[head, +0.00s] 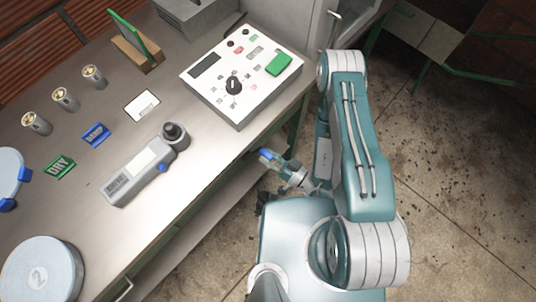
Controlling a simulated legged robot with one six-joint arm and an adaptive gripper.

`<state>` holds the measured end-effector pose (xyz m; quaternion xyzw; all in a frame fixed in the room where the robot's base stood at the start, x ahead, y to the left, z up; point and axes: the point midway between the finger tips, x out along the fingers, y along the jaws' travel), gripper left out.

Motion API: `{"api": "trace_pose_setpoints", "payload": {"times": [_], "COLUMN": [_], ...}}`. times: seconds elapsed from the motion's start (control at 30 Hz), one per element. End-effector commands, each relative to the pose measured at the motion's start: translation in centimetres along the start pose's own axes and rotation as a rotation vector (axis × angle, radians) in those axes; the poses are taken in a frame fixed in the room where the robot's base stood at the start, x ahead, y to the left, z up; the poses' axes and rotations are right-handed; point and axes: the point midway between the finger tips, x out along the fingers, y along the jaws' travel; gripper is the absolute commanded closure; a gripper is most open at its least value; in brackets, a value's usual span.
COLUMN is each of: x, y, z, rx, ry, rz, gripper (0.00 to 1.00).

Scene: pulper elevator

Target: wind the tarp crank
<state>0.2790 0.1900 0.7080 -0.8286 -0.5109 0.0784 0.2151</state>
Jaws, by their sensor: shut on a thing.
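My gripper (289,174) is low beside the bench's right front edge, below the bench top. It is small and partly hidden by my own arm. It appears shut on a blue-ended piece (267,156), which looks like the handle of the tarp crank. The rest of the crank and its mount cannot be made out. Exactly where the fingers touch the handle is too small to tell.
The metal bench (205,150) fills the left side. On it are a control box (242,75) with a dark knob, a grey handheld meter (140,178), several metal cylinders (66,98) and a round lid (42,272).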

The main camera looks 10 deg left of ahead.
Motion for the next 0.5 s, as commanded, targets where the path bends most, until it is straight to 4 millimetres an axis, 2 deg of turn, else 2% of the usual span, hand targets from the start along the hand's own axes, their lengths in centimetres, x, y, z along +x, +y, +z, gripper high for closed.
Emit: {"api": "trace_pose_setpoints", "payload": {"times": [0.03,0.07,0.1,0.5], "x": [-0.05,-0.05,-0.04,-0.01], "y": [0.19,0.19,0.18,0.10], "z": [0.06,0.05,0.04,0.07], "rx": [-0.003,-0.003,-0.003,-0.004], "ry": [-0.001,-0.001,-0.001,-0.001], "rz": [0.007,0.007,0.006,0.005], "gripper": [0.49,0.35,0.27,0.27]}}
